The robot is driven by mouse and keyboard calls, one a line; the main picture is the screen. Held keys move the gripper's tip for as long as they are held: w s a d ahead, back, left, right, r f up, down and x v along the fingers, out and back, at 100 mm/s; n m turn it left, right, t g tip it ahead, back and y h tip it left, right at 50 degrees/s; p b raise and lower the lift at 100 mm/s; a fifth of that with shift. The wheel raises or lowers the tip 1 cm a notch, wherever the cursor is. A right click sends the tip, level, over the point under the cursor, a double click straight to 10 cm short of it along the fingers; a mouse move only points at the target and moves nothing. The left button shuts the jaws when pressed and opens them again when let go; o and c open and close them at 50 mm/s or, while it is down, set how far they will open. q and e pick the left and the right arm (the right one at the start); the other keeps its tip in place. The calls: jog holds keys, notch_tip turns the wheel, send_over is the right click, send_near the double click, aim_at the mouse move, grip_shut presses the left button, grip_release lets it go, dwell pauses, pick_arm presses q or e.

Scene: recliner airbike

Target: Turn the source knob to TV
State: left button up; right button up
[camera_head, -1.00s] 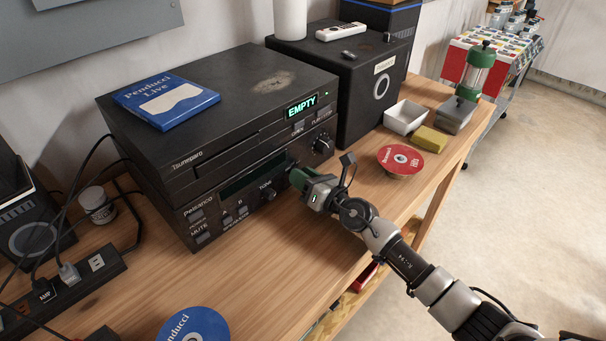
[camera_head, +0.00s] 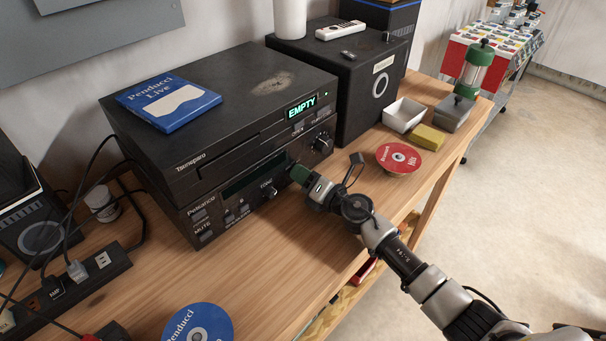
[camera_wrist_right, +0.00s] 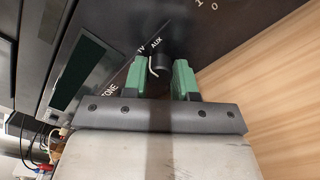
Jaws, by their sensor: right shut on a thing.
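The amplifier (camera_head: 215,208) is the lower black unit, with a dark display and a TONE knob (camera_head: 269,191). My right gripper (camera_head: 297,173) meets its front panel, right of the TONE knob. In the right wrist view the source knob (camera_wrist_right: 161,60) is black and sits between the two green fingers of the right gripper (camera_wrist_right: 168,78), which is shut on it. The labels AUX and, partly covered, TV show beside the knob. A pale mark shows by its left side; I cannot tell its exact setting. The head view hides this knob. My left gripper is not in view.
A disc player (camera_head: 220,120) reading EMPTY sits on the amplifier, with a blue case (camera_head: 168,102) on top. A black speaker (camera_head: 345,85) stands right. A red disc (camera_head: 398,158), white tray (camera_head: 404,115) and yellow sponge (camera_head: 427,138) lie on the bench.

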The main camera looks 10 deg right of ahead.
jog(key=o, duration=0.9)
jog(key=shift+o, duration=0.2)
jog(key=v, duration=1)
jog(key=shift+f+b, duration=0.15)
jog(key=shift+b, duration=0.25)
jog(key=shift+s+d, duration=0.25)
jog(key=shift+s, duration=0.1)
